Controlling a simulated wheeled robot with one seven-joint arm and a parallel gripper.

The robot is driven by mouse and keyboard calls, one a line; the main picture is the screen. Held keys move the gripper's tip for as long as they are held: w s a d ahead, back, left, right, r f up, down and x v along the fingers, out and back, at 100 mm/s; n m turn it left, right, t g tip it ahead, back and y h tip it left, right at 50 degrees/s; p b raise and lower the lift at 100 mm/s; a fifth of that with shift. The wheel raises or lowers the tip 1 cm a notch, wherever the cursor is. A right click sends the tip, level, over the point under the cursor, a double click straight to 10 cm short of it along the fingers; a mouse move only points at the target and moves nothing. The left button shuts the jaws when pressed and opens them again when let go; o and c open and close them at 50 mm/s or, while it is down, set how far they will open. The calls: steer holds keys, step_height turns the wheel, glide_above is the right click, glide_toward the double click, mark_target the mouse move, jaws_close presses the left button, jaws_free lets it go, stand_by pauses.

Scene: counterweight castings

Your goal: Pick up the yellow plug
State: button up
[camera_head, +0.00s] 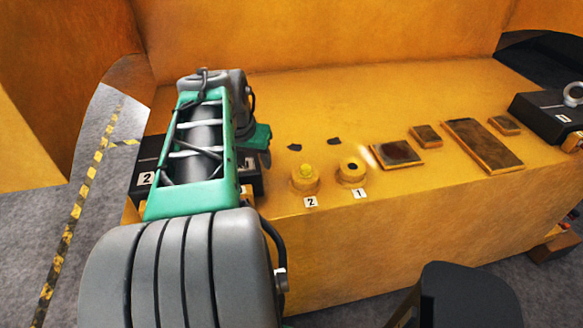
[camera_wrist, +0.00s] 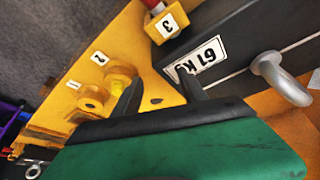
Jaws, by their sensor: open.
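The yellow plug (camera_head: 305,170) sits upright in a round yellow boss (camera_head: 304,184) behind the label 2, on the orange casting's ledge. In the wrist view, the yellow plug (camera_wrist: 121,68) shows near label 2, partly hidden by one finger. My gripper (camera_wrist: 160,75) is open, its two dark fingers apart with nothing between them. It hangs over the ledge, with the plug beyond the left finger in the wrist view. In the head view my arm hides most of the gripper; the plug is to the right of it.
A second boss (camera_head: 352,171) with a dark hole stands right of the plug, by label 1. Dark plates (camera_head: 482,146) lie farther right. A black weight (camera_wrist: 235,62) with a grey ring is close to my fingers.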

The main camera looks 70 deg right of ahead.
mark_target(306, 167)
steer(key=s+d+m+g, duration=0.1)
steer(key=s+d+m, duration=0.4)
steer(key=s, duration=0.6)
steer(key=shift+n, duration=0.4)
steer(key=x, duration=0.2)
steer(key=p+x, duration=0.1)
steer(key=x, duration=0.4)
steer(key=shift+w+d+f, duration=0.1)
steer(key=shift+w+d, duration=0.3)
steer(key=shift+c, duration=0.3)
jaws_close()
